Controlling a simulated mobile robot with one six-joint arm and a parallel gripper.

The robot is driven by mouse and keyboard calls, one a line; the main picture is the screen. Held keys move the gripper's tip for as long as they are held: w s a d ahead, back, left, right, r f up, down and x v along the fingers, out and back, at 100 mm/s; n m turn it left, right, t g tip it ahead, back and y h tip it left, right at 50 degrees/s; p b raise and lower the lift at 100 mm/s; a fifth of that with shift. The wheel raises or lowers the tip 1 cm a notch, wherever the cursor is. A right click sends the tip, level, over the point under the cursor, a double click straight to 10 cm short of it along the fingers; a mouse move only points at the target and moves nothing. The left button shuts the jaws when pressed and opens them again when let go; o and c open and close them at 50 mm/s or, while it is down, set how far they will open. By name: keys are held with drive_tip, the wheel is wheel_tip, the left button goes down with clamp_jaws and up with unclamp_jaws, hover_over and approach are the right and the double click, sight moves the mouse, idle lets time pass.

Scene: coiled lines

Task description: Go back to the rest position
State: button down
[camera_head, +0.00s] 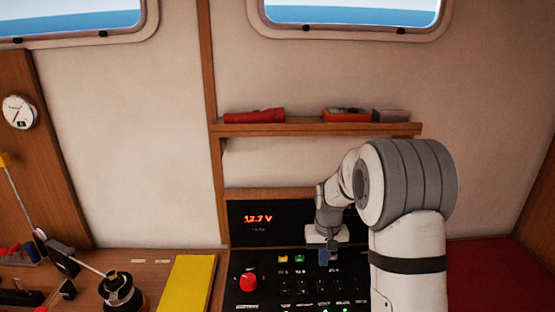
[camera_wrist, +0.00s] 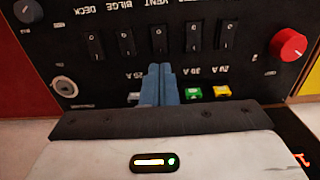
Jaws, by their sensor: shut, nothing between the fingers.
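My gripper (camera_head: 324,257) is in front of the black switch panel (camera_head: 240,294), at its upper part, below the display that reads 12.7 V (camera_head: 258,218). In the wrist view its two blue fingers (camera_wrist: 159,84) are together with nothing between them. They point at the panel, just below a row of black rocker switches (camera_wrist: 158,40). Whether the fingertips touch the panel cannot be told. A red knob (camera_head: 248,281) sits at the panel's left in the head view and also shows in the wrist view (camera_wrist: 288,45). Yellow and green fuses (camera_wrist: 193,94) show beside the fingers.
A yellow book-like object (camera_head: 186,284) lies on the wooden counter left of the panel. A black winch-like object (camera_head: 120,292) stands further left. A shelf (camera_head: 315,130) above holds a red flashlight (camera_head: 254,116) and small boxes. Red cushion (camera_head: 490,275) lies to the right.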

drive_tip(key=s+r+t+b, duration=0.2)
drive_tip(key=s+r, duration=0.9)
drive_tip(key=s, duration=0.3)
drive_tip(key=s+t+b, duration=0.1)
drive_tip(key=s, duration=1.3)
drive_tip(key=shift+s+a, duration=0.15)
drive_tip(key=shift+a, duration=0.1)
